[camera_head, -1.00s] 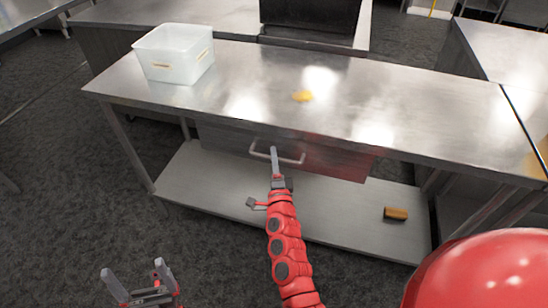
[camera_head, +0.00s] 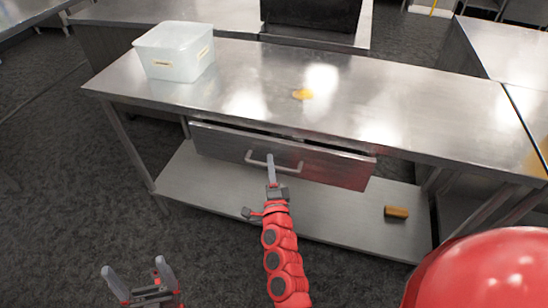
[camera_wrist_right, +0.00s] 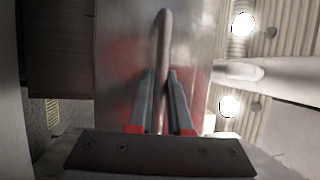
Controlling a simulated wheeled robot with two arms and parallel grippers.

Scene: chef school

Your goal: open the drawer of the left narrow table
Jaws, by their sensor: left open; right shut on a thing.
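The narrow steel table (camera_head: 400,95) stands in front of me. Its drawer (camera_head: 225,143) under the top is part-way out, with a dark gap showing above its front. My right gripper (camera_head: 271,170) is shut on the drawer's bar handle (camera_head: 290,168). In the right wrist view the fingers (camera_wrist_right: 160,105) close on both sides of the handle (camera_wrist_right: 164,45). My left gripper (camera_head: 140,280) is open and empty, low at the front left over the floor, away from the table.
A translucent plastic bin (camera_head: 175,55) stands on the table's left end. A yellow item (camera_head: 303,94) lies on the top. A brown block (camera_head: 396,212) lies on the lower shelf (camera_head: 330,215). Another counter (camera_head: 510,50) adjoins at the right. The floor at left is clear.

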